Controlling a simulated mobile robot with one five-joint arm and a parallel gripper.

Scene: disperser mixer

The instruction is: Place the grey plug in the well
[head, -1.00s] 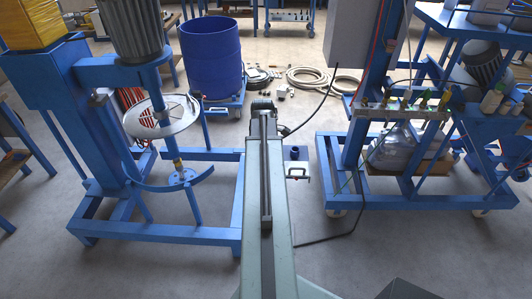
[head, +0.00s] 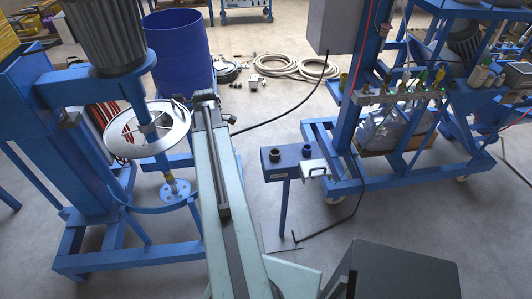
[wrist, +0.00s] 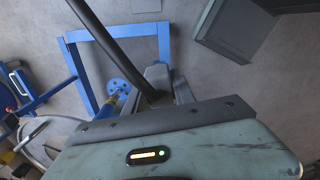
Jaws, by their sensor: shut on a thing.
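My gripper (wrist: 168,88) is shut at the end of my arm, with a black cable (wrist: 105,42) running into its jaws. The grey plug appears to be held there; its body is mostly hidden by the jaws and cannot be told apart clearly. In the head view, my arm hides the jaws, and the cable (head: 283,116) runs from beside the arm's end up to the right. A blue stand (head: 288,169) on a post carries two round dark openings (head: 274,155), (head: 307,151), likely the wells. It stands right of my arm, apart from the gripper.
A blue mixer with a round guard (head: 150,148) stands close left of my arm. A blue drum (head: 182,55) is behind it. A wheeled blue frame with a grey box (head: 333,27) stands right of the stand. Coiled hoses (head: 300,66) lie behind. Floor between arm and stand is open.

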